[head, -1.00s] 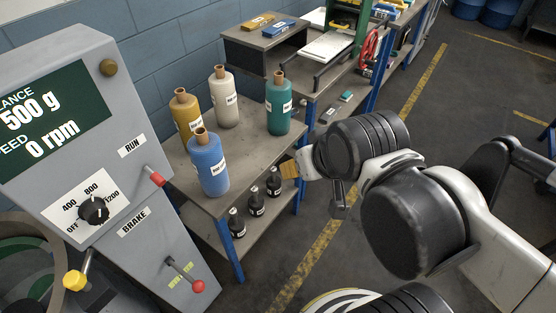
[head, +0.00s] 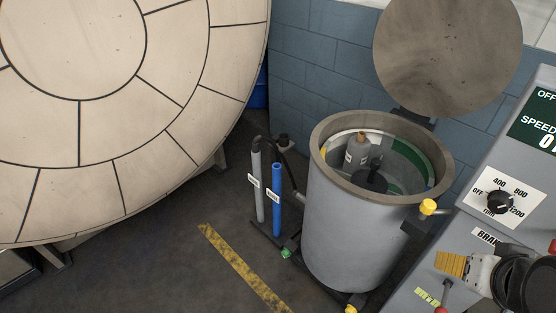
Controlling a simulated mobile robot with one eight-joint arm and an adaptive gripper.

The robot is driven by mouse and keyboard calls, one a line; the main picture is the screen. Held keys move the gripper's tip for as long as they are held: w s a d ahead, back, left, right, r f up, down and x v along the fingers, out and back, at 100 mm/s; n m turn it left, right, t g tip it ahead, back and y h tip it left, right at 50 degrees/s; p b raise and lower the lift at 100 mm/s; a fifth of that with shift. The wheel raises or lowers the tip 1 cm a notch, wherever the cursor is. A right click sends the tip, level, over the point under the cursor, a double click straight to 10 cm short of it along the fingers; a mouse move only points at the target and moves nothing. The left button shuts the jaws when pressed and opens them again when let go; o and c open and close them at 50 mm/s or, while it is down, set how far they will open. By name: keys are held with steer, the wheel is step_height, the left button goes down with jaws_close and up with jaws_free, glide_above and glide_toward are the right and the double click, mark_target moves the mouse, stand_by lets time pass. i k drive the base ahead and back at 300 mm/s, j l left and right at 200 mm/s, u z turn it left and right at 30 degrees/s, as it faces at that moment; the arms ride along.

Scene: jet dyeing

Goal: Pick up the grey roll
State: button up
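The grey roll (head: 356,150) stands inside a large grey drum (head: 345,235). My gripper (head: 450,264) is at the lower right, outside the drum and in front of the control panel. Only its orange-yellow tip and part of its pale body show. Whether its fingers are apart cannot be seen.
The drum's round lid (head: 447,50) stands raised behind it. The control panel (head: 527,175) with knob and levers is on the right. A grey pipe (head: 257,185) and a blue pipe (head: 276,200) stand left of the drum. A huge pale disc (head: 110,115) fills the upper left.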

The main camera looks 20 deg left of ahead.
mark_target(359, 146)
steer(key=u, duration=0.45)
steer(key=i, duration=0.9)
